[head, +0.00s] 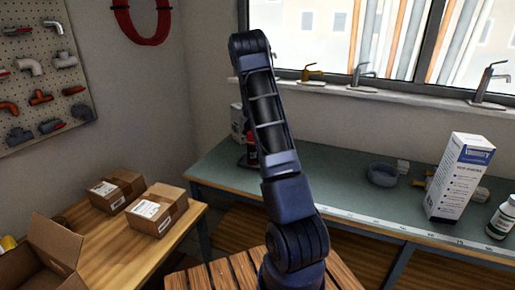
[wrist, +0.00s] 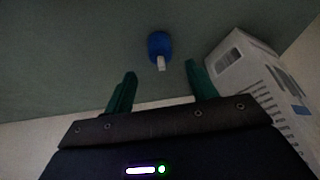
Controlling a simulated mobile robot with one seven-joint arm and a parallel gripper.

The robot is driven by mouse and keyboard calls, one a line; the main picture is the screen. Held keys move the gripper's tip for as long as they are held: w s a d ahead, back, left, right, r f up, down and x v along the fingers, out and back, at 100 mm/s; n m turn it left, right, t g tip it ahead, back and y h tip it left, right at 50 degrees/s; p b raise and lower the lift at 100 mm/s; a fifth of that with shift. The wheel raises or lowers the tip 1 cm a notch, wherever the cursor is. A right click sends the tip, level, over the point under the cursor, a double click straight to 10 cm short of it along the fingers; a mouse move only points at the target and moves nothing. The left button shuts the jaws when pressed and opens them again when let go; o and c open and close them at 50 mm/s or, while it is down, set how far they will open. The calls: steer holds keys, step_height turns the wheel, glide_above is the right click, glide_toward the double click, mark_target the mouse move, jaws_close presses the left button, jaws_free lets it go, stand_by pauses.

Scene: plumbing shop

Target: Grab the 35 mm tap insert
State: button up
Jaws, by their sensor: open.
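A blue round piece with a pale stem (wrist: 159,43), which looks like the tap insert, sits on the green-grey bench top (wrist: 80,50) in the wrist view. My gripper (wrist: 160,76) is open, with its two green fingers apart and nothing between them. The blue piece is beyond the fingertips, roughly centred between them, with its stem pointing towards me. No size marking can be read on it. In the head view my arm hides my gripper, and I cannot pick out the blue piece there.
A white printed box (wrist: 245,65) stands close to the right finger. On the bench (head: 340,181) in the head view are a grey round dish (head: 382,175), a tall white-and-blue box (head: 459,180) and a white bottle (head: 503,218). Cardboard boxes (head: 157,209) lie on a wooden table at left.

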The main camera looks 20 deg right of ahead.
steer(key=shift+x, duration=2.8)
steer(key=shift+a, duration=0.1)
steer(key=c, duration=1.1)
steer(key=shift+o, duration=0.2)
steer(key=shift+w+r, duration=0.1)
steer(key=shift+r, duration=0.05)
